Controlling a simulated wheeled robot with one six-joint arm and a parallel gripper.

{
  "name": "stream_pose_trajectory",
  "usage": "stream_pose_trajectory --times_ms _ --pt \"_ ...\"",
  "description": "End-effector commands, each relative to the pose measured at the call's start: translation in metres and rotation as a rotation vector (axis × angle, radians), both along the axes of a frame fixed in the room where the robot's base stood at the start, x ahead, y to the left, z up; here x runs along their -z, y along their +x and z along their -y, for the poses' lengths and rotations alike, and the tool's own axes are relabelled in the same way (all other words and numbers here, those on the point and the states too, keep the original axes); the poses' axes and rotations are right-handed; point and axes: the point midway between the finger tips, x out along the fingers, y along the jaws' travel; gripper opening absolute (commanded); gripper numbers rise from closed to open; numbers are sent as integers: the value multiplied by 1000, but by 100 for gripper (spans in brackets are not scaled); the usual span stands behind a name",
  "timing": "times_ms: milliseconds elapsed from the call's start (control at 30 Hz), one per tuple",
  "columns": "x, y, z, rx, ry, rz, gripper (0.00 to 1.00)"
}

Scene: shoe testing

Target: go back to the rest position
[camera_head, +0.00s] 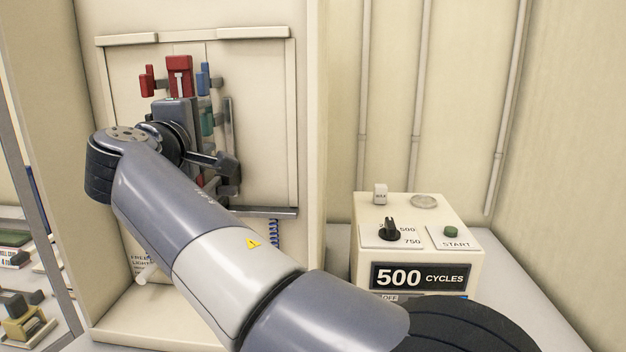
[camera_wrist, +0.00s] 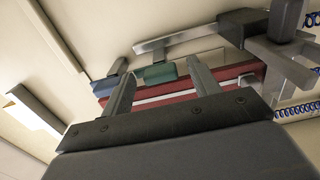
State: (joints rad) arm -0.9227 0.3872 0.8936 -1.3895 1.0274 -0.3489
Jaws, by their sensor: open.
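In the head view my arm reaches up and left to the cream cabinet's panel (camera_head: 265,125), with the wrist close in front of the fixture there. My gripper (camera_wrist: 160,76) is open in the wrist view, its two grey fingers apart with nothing visibly held. A red part with a white stripe (camera_head: 180,76) stands just beyond the wrist, and a red bar with a white stripe (camera_wrist: 178,97) runs behind the fingers. I cannot tell whether the fingers touch it. My arm hides part of the fixture.
Blue (camera_head: 203,78) and teal (camera_head: 207,122) parts sit right of the red one. A metal bar (camera_wrist: 190,36) lies close beyond the fingers. A control box (camera_head: 424,230) reading 500 cycles stands right of the cabinet. Wall pipes run behind; open air lies above the box.

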Motion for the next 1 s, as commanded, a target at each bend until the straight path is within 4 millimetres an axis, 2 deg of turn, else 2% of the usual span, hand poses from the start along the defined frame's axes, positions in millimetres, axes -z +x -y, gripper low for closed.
stream_pose_trajectory --times_ms 167,733,1000 --pt "2 -11 -1 -1 25 2 58" --pt "1 -111 -9 -4 25 2 58" --pt "-1 -57 -4 5 22 1 58"
